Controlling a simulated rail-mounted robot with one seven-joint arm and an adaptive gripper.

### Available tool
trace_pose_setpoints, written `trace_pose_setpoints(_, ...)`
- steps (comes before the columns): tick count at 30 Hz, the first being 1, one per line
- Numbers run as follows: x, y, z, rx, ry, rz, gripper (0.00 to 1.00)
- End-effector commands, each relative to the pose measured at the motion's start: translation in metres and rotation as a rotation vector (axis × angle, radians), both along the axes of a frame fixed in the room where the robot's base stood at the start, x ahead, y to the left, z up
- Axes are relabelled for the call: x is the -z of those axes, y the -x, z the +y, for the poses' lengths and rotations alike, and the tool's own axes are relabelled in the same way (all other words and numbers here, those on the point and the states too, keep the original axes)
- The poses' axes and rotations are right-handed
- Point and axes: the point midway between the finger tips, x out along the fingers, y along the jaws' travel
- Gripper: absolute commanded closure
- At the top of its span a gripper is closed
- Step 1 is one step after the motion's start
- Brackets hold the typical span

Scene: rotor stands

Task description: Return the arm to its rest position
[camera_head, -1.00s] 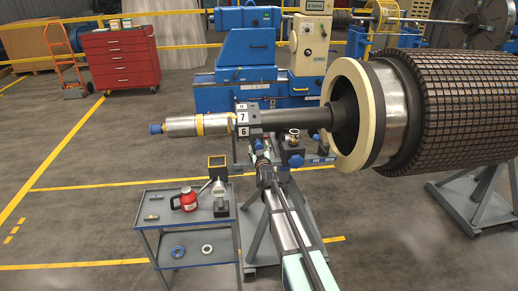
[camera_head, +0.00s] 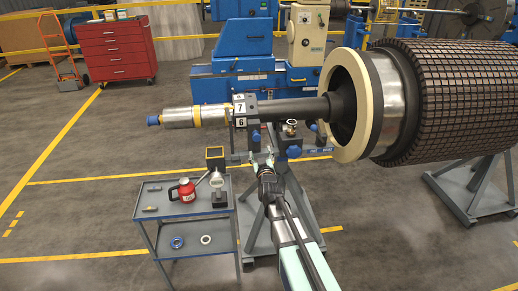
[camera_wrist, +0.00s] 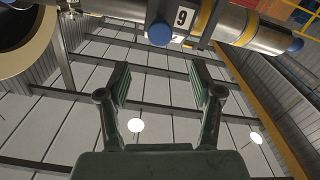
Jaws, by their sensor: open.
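My gripper (camera_head: 262,161) is open and empty in the head view, at the end of my arm, in front of the rotor stand and just below the shaft as pictured. In the wrist view my gripper (camera_wrist: 161,80) shows its two fingers spread apart, pointing up, with nothing between them. The rotor shaft (camera_head: 290,108) runs level, with number plates 7 and 6 and a bright end with a blue cap. In the wrist view the shaft (camera_wrist: 228,20) crosses the top with a plate marked 9, beyond the fingertips and apart from them.
The large rotor body (camera_head: 445,95) fills the right. A red tool cabinet (camera_head: 117,52) and a blue machine (camera_head: 240,80) stand behind. Floor at left is clear.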

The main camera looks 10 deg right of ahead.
Motion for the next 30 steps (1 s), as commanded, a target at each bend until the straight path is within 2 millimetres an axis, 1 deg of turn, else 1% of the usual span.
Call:
trace_pose_setpoints(1,0.000,0.005,0.000,0.000,0.000,0.000,0.35)
trace_pose_setpoints(3,0.000,0.006,0.000,0.000,0.000,0.000,0.35)
trace_pose_setpoints(16,0.000,0.005,0.000,0.000,-0.004,0.000,0.35)
trace_pose_setpoints(17,0.002,0.005,0.001,-0.001,-0.014,0.006,0.35)
trace_pose_setpoints(20,0.015,0.006,0.004,-0.014,-0.045,0.069,0.35)
trace_pose_setpoints(23,0.041,0.013,0.010,-0.035,-0.085,0.193,0.35)
trace_pose_setpoints(25,0.072,0.028,0.014,-0.048,-0.116,0.322,0.35)
trace_pose_setpoints(26,0.091,0.038,0.016,-0.051,-0.129,0.389,0.35)
trace_pose_setpoints(27,0.116,0.052,0.018,-0.052,-0.146,0.474,0.35)
trace_pose_setpoints(29,0.152,0.076,0.020,-0.049,-0.166,0.596,0.35)
trace_pose_setpoints(30,0.174,0.093,0.020,-0.045,-0.177,0.673,0.35)
